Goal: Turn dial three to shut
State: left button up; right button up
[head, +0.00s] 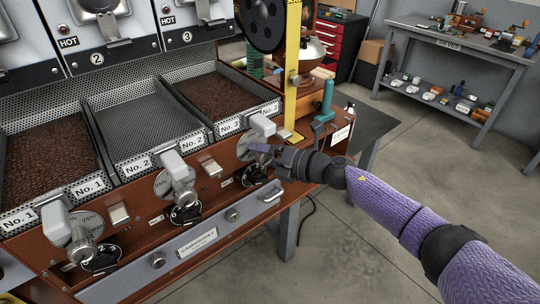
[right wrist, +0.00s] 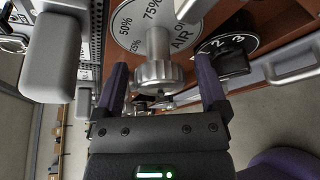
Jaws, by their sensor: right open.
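The third station of the red-brown roaster panel has a round AIR dial plate (right wrist: 128,30) marked in percents. A silver knurled knob (right wrist: 157,75) stands out from it. A pale grey block-shaped handle (head: 262,125) shows there, also in the right wrist view (right wrist: 54,65). A black numbered dial (right wrist: 228,58) sits beside the plate, low on the panel in the head view (head: 256,174). My right gripper (head: 266,150) is open at this station. In the right wrist view its purple fingers (right wrist: 162,82) stand either side of the knob, with no clear contact. The plate's pointer setting is hidden.
Stations one (head: 68,232) and two (head: 178,170) have similar handles to the left. Bean trays (head: 150,112) lie behind. A yellow post (head: 293,70) and teal-handled tool (head: 326,100) stand near the right end. Floor right of the roaster is open.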

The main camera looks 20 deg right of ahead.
jog(key=p+v, duration=0.1)
jog(key=v, duration=0.8)
jog(key=shift+s+d, duration=0.2)
jog(key=shift+s, duration=0.1)
jog(key=shift+r, duration=0.15)
